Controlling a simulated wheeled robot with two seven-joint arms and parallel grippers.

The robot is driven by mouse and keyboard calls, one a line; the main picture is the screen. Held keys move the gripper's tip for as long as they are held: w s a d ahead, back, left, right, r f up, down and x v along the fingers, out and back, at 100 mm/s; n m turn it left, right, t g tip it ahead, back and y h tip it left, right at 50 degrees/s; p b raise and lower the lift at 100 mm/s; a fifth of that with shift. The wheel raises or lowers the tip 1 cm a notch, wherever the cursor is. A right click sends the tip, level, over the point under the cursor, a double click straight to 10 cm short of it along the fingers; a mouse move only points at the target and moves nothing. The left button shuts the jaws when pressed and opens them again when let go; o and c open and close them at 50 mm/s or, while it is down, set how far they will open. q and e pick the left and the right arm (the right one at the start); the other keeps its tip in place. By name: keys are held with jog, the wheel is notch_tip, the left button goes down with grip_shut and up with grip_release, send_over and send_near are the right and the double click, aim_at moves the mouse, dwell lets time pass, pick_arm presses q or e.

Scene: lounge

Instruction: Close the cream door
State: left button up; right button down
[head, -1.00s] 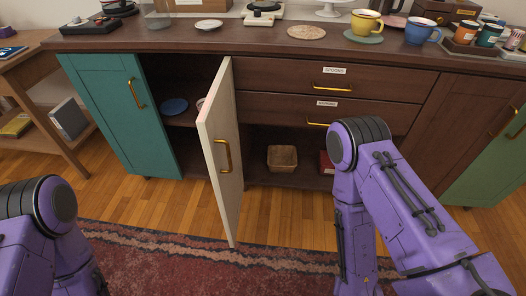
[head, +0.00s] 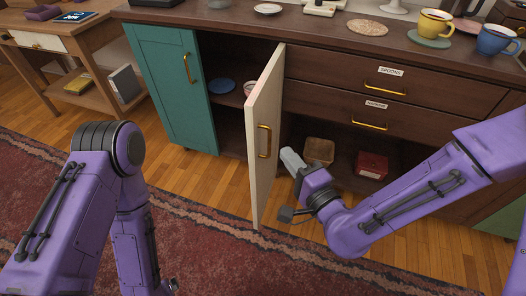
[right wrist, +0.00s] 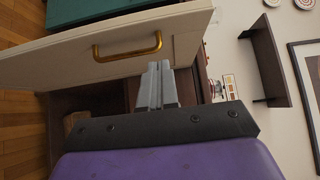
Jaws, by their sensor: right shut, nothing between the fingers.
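The cream door (head: 263,135) stands open, swung out toward me from the dark wooden cabinet, its brass handle (head: 265,141) on the face in view. My right gripper (head: 287,156) is just right of the door at handle height, shut and empty. In the right wrist view the cream door (right wrist: 185,40) spans the top, with its handle (right wrist: 127,47) to the left. The shut fingertips (right wrist: 159,66) overlap the door's lower edge; I cannot tell whether they touch it. My left arm is at the lower left in the head view; its gripper is not clearly seen.
A teal door (head: 171,85) is left of the opening. Blue plate (head: 222,86), wicker basket (head: 319,151) and red box (head: 371,165) are inside the cabinet. Two drawers (head: 345,75) are shut above. Cups stand on the top. The floor before the door is clear.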

aim_at(255, 131)
jog(key=w+a+p, duration=0.1)
jog(key=w+a, duration=0.4)
jog(key=shift+a+p, duration=0.2)
jog(key=shift+p, duration=0.15)
pick_arm(q)
jog(key=shift+r, duration=0.2)
pick_arm(e)
jog(key=shift+w+a, duration=0.2)
jog(key=shift+a, duration=0.25)
jog(key=shift+a, duration=0.1)
